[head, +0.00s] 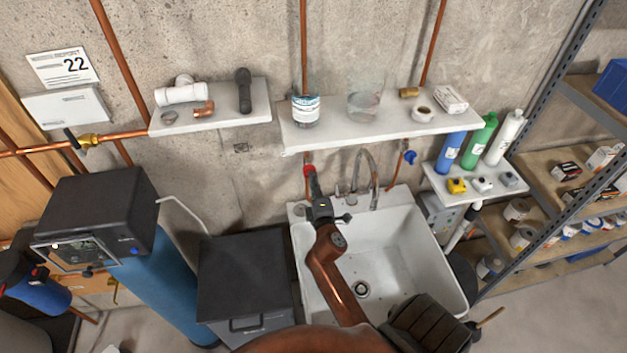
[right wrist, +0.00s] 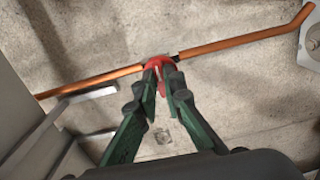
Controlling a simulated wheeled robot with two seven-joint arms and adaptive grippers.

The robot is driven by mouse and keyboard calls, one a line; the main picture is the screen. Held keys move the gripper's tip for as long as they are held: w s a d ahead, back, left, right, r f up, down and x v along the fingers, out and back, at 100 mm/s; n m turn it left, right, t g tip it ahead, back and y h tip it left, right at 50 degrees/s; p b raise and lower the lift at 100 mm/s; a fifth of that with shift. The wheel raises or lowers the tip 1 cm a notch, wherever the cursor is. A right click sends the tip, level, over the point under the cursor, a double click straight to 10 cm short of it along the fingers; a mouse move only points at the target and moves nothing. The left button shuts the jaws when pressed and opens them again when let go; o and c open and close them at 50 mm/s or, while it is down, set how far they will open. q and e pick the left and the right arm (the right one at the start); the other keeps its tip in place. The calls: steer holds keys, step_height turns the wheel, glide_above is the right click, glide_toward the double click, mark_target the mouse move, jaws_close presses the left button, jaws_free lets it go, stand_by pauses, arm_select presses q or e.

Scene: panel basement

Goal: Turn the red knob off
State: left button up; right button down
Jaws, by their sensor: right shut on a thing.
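The red knob (head: 309,169) sits on a vertical copper pipe on the wall, behind the left part of the sink and below the middle shelf. In the right wrist view the red knob (right wrist: 158,62) shows on the copper pipe between my fingertips. My right gripper (head: 313,180) reaches over the sink to the knob. In the right wrist view its green and dark fingers (right wrist: 162,75) are shut on the knob from both sides and hide part of it. My left gripper is not in view.
A white sink (head: 400,250) with a faucet (head: 362,175) lies under my right arm. A white shelf (head: 380,128) with a jar and a glass hangs above the knob. A blue knob (head: 410,157) is on another pipe to the right. A dark box (head: 243,275) stands left of the sink.

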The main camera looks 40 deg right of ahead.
steer(key=c, duration=2)
jaws_free()
steer(key=shift+c, duration=0.2)
steer(key=v, duration=0.7)
steer(key=shift+s, duration=0.25)
